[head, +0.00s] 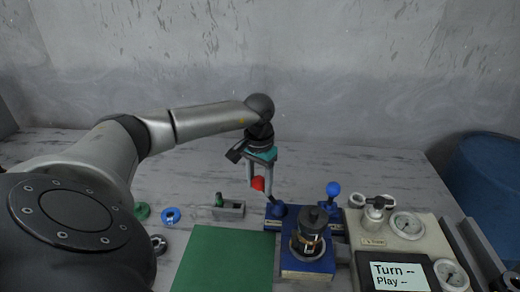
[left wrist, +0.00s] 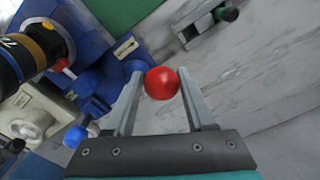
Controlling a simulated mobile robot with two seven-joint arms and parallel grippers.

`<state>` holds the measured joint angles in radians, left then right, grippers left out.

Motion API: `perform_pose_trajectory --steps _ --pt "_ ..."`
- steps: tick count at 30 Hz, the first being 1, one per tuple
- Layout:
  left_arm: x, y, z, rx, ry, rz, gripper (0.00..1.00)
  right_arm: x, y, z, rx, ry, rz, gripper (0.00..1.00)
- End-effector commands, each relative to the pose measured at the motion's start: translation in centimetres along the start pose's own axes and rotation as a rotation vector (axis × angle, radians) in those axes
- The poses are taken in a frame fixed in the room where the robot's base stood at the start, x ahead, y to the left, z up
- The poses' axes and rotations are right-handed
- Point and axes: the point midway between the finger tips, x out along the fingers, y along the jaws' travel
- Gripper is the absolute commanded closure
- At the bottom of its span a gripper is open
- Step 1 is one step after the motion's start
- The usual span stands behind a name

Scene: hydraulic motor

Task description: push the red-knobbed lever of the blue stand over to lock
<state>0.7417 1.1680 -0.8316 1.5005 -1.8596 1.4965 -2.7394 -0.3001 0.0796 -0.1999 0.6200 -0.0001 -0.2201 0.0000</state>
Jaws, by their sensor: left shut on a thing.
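The blue stand (head: 308,268) sits on the table right of centre in the head view and at the upper left of the left wrist view (left wrist: 103,75). Its lever with the red knob (head: 258,184) leans up and to the left. My left gripper (head: 259,188) is shut on the red knob, which shows between the fingers in the left wrist view (left wrist: 161,83). A second lever with a blue knob (head: 333,188) stands at the stand's right. A dark cylindrical motor (head: 312,232) stands upright in the stand. My right gripper is not in view.
A green mat (head: 225,262) lies left of the stand. A small grey holder (head: 231,210) with a green-topped piece is behind it. Blue (head: 171,215) and green (head: 141,211) rings lie farther left. A beige gauge panel (head: 400,232) and display (head: 398,277) stand close on the right.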

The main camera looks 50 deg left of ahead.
Motion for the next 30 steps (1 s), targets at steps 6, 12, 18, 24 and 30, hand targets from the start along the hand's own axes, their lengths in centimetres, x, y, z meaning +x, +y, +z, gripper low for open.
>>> perform_pose_trajectory --steps 6,12,18,24,30 --pt "0.5 -0.4 0.4 -0.004 -0.016 -0.012 0.28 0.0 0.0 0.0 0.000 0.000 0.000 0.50" --pt "0.3 -0.2 0.3 -0.002 -0.011 -0.008 0.28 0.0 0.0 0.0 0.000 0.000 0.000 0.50" --pt "-0.7 -0.2 0.2 -0.001 -0.008 -0.006 0.28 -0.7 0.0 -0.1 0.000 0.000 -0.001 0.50" --pt "-2.4 -0.1 0.2 -0.001 -0.007 -0.005 0.28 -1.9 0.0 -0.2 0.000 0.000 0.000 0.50" --pt "-4.0 -0.1 0.1 -0.002 -0.007 -0.005 0.28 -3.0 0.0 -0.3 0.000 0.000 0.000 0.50"
